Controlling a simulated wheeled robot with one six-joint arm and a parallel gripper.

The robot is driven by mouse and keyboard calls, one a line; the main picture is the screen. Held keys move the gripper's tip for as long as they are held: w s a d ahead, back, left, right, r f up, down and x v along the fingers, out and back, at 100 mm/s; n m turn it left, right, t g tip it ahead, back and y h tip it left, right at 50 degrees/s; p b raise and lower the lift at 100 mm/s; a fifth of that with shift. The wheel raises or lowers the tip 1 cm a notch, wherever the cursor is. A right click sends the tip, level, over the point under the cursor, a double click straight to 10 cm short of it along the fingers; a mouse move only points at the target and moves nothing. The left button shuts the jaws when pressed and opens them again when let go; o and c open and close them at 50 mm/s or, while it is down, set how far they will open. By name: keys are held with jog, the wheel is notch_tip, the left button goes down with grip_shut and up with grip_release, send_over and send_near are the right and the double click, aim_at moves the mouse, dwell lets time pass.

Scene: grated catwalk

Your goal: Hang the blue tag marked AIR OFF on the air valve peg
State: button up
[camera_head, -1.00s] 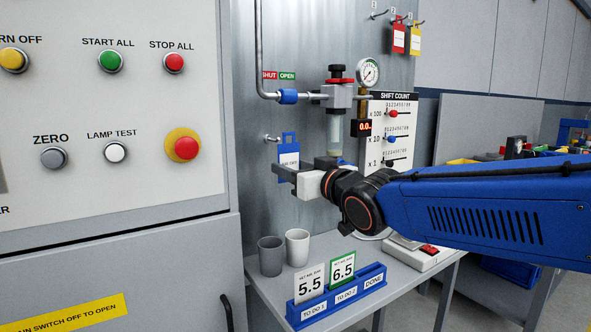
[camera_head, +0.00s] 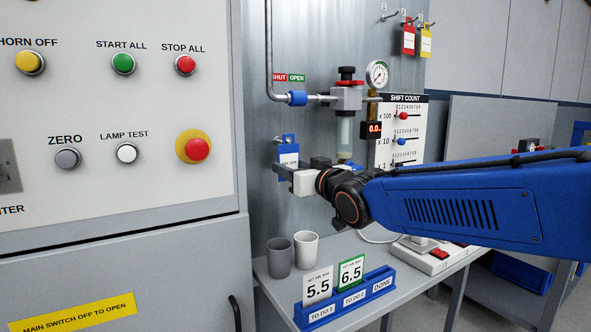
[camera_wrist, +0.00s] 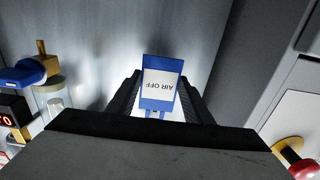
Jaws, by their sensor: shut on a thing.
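The blue tag (camera_head: 288,153) with a white AIR OFF label is upright in my gripper (camera_head: 287,170), which is shut on its lower part. In the wrist view the tag (camera_wrist: 161,84) sits between both dark fingers, its label upside down. The air valve peg (camera_head: 278,139) sticks out from the grey metal panel below the air pipe. The tag's top loop overlaps the peg in the head view. I cannot tell whether the peg passes through the loop or lies behind it. The peg is not clear in the wrist view.
The air valve with its blue fitting (camera_head: 298,98) and gauge (camera_head: 377,73) is above and right of the tag. A SHIFT COUNT board (camera_head: 412,99) is on the right. Two cups (camera_head: 279,258) and a blue card rack (camera_head: 344,300) stand on the table below.

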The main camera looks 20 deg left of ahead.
jog(key=shift+x, duration=1.25)
jog(key=shift+w+a+f, duration=0.4)
jog(key=shift+a+f, duration=0.05)
jog(key=shift+f, duration=0.05)
jog(key=o, duration=1)
